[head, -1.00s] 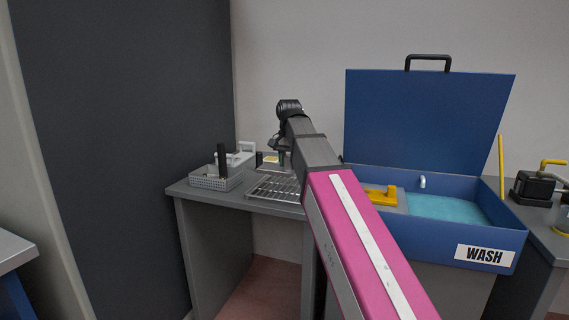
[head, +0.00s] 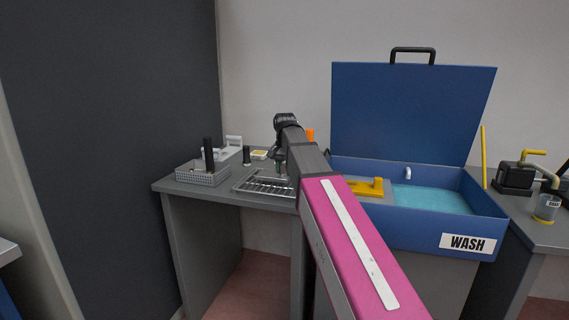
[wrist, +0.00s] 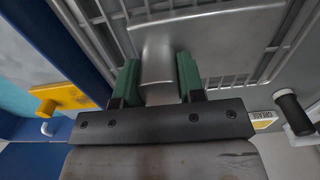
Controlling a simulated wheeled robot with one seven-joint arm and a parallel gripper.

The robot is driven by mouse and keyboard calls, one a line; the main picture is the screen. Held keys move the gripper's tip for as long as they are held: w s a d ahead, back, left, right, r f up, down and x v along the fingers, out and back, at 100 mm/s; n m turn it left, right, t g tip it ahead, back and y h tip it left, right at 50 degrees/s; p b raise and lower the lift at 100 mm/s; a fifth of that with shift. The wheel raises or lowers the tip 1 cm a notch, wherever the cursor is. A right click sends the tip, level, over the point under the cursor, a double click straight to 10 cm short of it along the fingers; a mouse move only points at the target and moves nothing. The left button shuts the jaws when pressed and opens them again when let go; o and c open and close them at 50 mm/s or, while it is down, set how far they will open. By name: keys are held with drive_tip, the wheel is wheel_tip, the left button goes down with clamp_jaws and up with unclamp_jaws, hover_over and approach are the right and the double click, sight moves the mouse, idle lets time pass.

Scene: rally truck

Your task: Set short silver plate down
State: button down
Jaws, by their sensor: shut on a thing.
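The short silver plate (wrist: 205,32) shows in the wrist view as a smooth metal piece with a narrow neck. My gripper (wrist: 158,80) has its two green fingers shut on that neck. The plate lies over a grey slotted rack (wrist: 105,40); I cannot tell whether it touches it. In the head view the rack (head: 258,184) sits on the grey bench, and my gripper (head: 279,166) is low at its right back side. My own arm hides the plate in the head view.
A mesh basket (head: 193,177) with black-handled items stands left of the rack. A black cylinder (head: 246,155) and a yellow-labelled grease container (head: 259,155) stand behind. The open blue wash tank (head: 470,220) with a yellow part (head: 370,187) lies to the right.

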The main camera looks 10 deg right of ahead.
drive_tip(key=shift+f, duration=0.35)
drive_tip(key=c, duration=0.7)
unclamp_jaws()
drive_tip(key=shift+f, duration=0.15)
wheel_tip(320, 180, up, 12)
drive_tip(key=shift+r, duration=0.15)
